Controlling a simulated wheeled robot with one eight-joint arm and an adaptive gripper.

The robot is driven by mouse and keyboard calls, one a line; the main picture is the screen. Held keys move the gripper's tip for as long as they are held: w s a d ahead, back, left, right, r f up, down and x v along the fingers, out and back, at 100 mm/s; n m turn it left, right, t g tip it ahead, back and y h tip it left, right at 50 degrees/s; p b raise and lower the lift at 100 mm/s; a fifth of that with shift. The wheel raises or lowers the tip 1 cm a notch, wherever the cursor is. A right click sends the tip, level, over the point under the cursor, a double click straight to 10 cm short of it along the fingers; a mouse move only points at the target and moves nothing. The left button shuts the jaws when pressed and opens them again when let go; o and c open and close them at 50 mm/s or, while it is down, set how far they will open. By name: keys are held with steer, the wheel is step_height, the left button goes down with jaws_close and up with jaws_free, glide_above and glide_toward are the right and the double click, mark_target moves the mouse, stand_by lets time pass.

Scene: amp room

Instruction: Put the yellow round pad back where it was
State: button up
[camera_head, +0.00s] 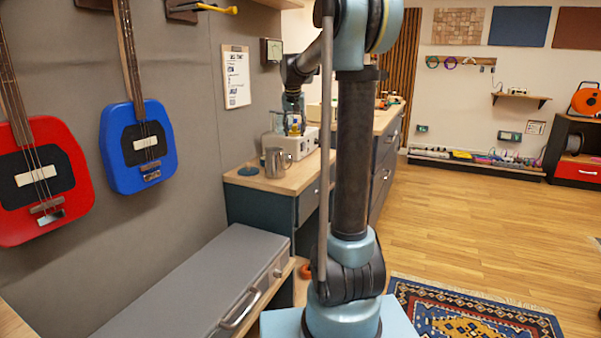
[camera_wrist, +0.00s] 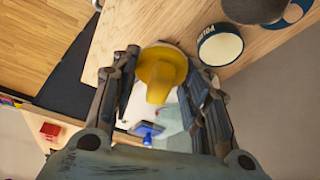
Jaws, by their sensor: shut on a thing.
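The yellow round pad (camera_wrist: 161,72) is between the two fingers of my gripper (camera_wrist: 160,58) in the wrist view. It shows a rounded disc with a narrower stub toward the camera. In the head view the pad is a small yellow patch (camera_head: 295,129) low on my gripper (camera_head: 294,121), above or in front of a pale box-shaped device (camera_head: 298,146) on the wooden counter (camera_head: 297,182). I cannot tell whether the pad touches anything below it. My arm's column hides part of the counter.
A metal mug (camera_head: 273,163) and a dark blue round piece (camera_head: 250,171) stand on the near counter end. A lettered round container (camera_wrist: 220,46) is close to my gripper in the wrist view. A grey case (camera_head: 200,285) lies in front.

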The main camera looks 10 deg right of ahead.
mark_target(303, 168)
steer(key=f+m, duration=0.1)
steer(key=d+f+m+h, duration=0.1)
steer(key=s+d+f+m, duration=0.1)
steer(key=shift+d+f+m, duration=0.2)
steer(key=shift+f+m, duration=0.2)
steer(key=shift+f, duration=5.05)
steer(key=shift+f, duration=0.1)
steer(key=o, duration=1.1)
steer(key=v, duration=1.2)
steer(key=shift+a, duration=0.2)
